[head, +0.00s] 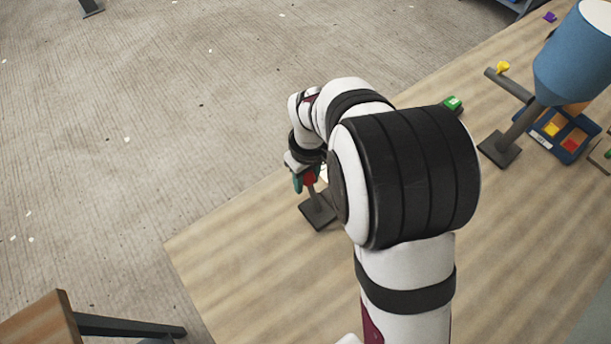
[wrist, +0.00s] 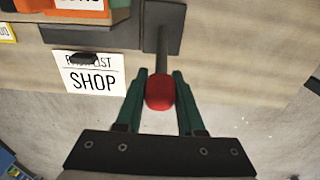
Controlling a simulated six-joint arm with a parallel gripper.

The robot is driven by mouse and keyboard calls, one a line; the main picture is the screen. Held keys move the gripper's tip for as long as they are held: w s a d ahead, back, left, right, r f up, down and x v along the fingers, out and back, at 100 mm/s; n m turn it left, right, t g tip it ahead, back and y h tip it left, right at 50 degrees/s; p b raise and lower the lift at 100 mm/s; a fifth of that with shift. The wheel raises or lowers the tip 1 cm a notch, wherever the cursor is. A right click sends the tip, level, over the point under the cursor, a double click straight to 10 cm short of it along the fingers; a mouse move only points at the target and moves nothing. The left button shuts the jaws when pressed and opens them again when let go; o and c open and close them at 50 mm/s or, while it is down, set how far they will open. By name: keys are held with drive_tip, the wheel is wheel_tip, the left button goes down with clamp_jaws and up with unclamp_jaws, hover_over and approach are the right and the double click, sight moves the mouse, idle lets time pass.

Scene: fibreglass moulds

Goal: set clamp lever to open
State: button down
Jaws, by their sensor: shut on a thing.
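The clamp lever (wrist: 162,50) shows in the wrist view as a grey rod with a red knob (wrist: 160,92), rising from a dark base plate. In the head view the red knob (head: 310,179) is partly hidden by my gripper, and the dark base (head: 318,212) stands near the table's far-left edge. My gripper (wrist: 159,82) has its two green fingers on either side of the red knob, shut on it. In the head view my gripper (head: 303,182) is mostly hidden by my arm. No markings for the lever's positions can be read.
A blue cone (head: 570,60) on a stand with a yellow-tipped handle (head: 503,68), a green block (head: 453,102) and a blue tray (head: 540,137) stand right. A SHOP sign (wrist: 95,84) and orange bin (wrist: 70,8) are near.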

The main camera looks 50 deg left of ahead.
sight(317, 200)
drive_tip(key=shift+d+r+y, duration=0.25)
drive_tip(key=shift+d+y, duration=0.3)
drive_tip(key=shift+d+r+y, duration=0.25)
drive_tip(key=shift+d+y, duration=0.25)
drive_tip(key=shift+y, duration=0.05)
drive_tip(key=shift+d+r, duration=0.1)
drive_tip(key=shift+d, duration=1.3)
drive_tip(key=shift+d+f, duration=0.2)
drive_tip(key=shift+d, duration=1)
drive_tip(key=c, duration=0.5)
unclamp_jaws()
drive_tip(key=v, duration=1.5)
drive_tip(key=shift+r, duration=0.35)
drive_tip(key=shift+c, duration=0.2)
